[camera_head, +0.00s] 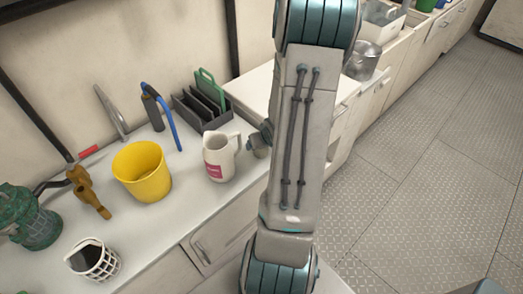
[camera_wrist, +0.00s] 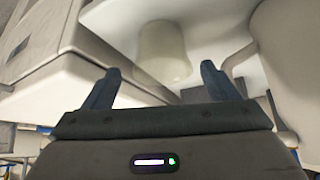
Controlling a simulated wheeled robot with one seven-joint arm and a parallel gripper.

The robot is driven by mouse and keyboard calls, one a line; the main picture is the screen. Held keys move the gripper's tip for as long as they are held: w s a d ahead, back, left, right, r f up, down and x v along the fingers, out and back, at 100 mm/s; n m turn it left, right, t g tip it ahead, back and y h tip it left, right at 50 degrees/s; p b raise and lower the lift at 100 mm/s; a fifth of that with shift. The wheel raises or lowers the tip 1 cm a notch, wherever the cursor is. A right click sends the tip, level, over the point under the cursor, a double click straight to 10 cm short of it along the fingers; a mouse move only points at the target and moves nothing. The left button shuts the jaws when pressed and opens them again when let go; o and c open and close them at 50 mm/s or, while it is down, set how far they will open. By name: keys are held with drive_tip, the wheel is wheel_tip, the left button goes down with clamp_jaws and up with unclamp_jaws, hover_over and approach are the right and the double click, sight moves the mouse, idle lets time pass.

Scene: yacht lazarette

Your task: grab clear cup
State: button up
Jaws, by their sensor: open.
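A pale, translucent cup (camera_wrist: 163,45) shows in the wrist view, upper middle, on a light surface. My gripper (camera_wrist: 160,69) is open, with its two dark blue fingers spread apart. The cup appears beyond the fingertips and between them in the picture, and nothing is held. In the head view I cannot make out the clear cup; my arm covers the middle of the counter and may hide it.
The white counter holds a yellow bucket (camera_head: 142,172), a white pitcher (camera_head: 218,160), a dark organizer (camera_head: 197,112), a brass fitting (camera_head: 88,192), a green lantern-like object (camera_head: 32,220) and a white basket (camera_head: 94,260). A metal pot (camera_head: 363,62) stands farther back. Open floor lies right.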

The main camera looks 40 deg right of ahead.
drive_tip(key=b+x, duration=0.1)
drive_tip(key=x, duration=0.4)
drive_tip(key=shift+w, duration=0.1)
drive_tip(key=shift+a, duration=0.1)
drive_tip(key=c, duration=1.1)
